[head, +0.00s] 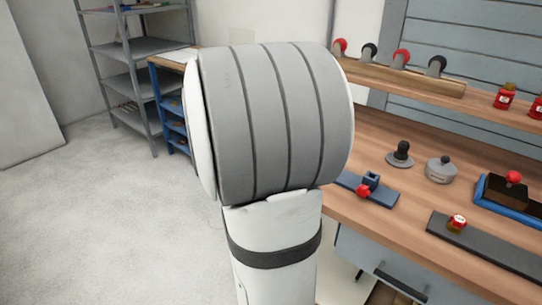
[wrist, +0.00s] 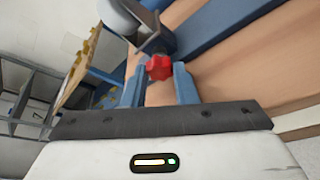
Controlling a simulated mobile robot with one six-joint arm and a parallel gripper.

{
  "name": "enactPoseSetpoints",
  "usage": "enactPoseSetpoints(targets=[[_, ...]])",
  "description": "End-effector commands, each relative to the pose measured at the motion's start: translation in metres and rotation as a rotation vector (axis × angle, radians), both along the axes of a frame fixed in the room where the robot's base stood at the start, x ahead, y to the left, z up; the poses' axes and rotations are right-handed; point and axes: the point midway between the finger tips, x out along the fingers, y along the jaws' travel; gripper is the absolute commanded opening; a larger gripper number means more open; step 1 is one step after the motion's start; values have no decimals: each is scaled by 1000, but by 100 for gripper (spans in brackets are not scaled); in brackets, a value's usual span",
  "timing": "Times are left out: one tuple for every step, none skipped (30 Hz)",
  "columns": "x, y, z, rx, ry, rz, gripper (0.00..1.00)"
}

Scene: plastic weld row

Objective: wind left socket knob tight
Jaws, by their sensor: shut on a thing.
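A red lobed knob (wrist: 159,67) is in the wrist view, on the near side of a dark grey socket block (wrist: 157,41). My gripper (wrist: 158,72) is shut on this knob, with one blue finger on each side of it. In the head view my arm hides the gripper. A red knob (head: 363,191) also shows there on a small blue socket (head: 371,179), just right of my arm, with no gripper beside it. I cannot tell whether another socket is hidden behind the arm.
The wooden bench (head: 425,203) carries a black-knobbed piece (head: 400,155), a grey lidded pot (head: 440,170), a blue tray (head: 482,193) and a dark strip (head: 490,247). A rail (head: 400,75) with several round-ended pieces is behind. Grey shelving (head: 128,54) stands at left; the floor is clear.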

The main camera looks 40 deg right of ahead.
Motion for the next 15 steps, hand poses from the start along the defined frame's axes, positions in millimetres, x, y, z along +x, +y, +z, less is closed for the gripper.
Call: enactPoseSetpoints(targets=[[0,1,-1,2,2,2,3],[0,1,-1,2,2,2,3],[0,1,-1,2,2,2,3],[0,1,-1,2,2,2,3],[0,1,-1,2,2,2,3],[0,1,-1,2,2,2,3],[0,1,-1,2,2,2,28],[0,1,-1,2,2,2,31],[0,1,-1,2,2,2,34],[0,1,-1,2,2,2,36],[0,1,-1,2,2,2,39],[0,1,-1,2,1,1,42],[0,0,-1,2,1,1,45],[0,0,-1,2,1,1,47],[0,0,-1,2,2,0,48]])
